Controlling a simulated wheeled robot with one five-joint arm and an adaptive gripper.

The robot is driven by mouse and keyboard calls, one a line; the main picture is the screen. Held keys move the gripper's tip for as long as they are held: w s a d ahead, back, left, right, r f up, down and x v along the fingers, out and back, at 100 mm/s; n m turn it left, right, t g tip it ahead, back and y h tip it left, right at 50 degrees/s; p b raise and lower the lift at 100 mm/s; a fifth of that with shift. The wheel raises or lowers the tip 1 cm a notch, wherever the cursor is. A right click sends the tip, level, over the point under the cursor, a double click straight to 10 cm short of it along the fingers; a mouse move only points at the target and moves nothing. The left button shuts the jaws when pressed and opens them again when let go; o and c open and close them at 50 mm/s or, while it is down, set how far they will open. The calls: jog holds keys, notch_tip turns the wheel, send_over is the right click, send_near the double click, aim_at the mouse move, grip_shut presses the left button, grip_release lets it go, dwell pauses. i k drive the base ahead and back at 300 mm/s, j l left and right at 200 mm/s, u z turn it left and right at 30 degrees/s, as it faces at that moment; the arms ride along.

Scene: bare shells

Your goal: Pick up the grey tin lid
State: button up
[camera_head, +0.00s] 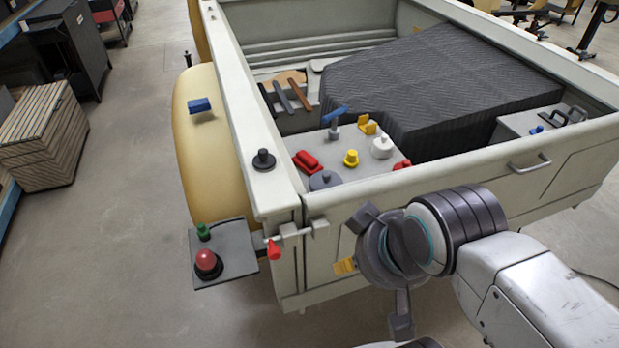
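A grey round lid with a small knob (325,181), which looks like the grey tin lid, lies on a light box top inside the near left corner of the truck bed. The tailgate edge partly hides its near side. My gripper (381,270) is in front of the tailgate, below and to the right of the lid and apart from it. Its two fingers are spread wide, with nothing seen between them.
Red pieces (307,161), a yellow knob (351,158) and a white knobbed lid (382,148) stand near the lid. A dark knob (263,160) sits on the side rail. The tailgate (470,180) stands between my gripper and the bed. A side plate holds a red dome (206,261).

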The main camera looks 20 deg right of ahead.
aim_at(321, 180)
jog(key=i+l+u, duration=0.2)
jog(key=u, duration=0.3)
jog(key=i+l+u, duration=0.1)
jog(key=l+u, duration=0.25)
jog(key=u, duration=0.15)
jog(key=l+u, duration=0.8)
jog(key=u, duration=0.2)
jog(key=l+u, duration=0.35)
jog(key=u, duration=0.15)
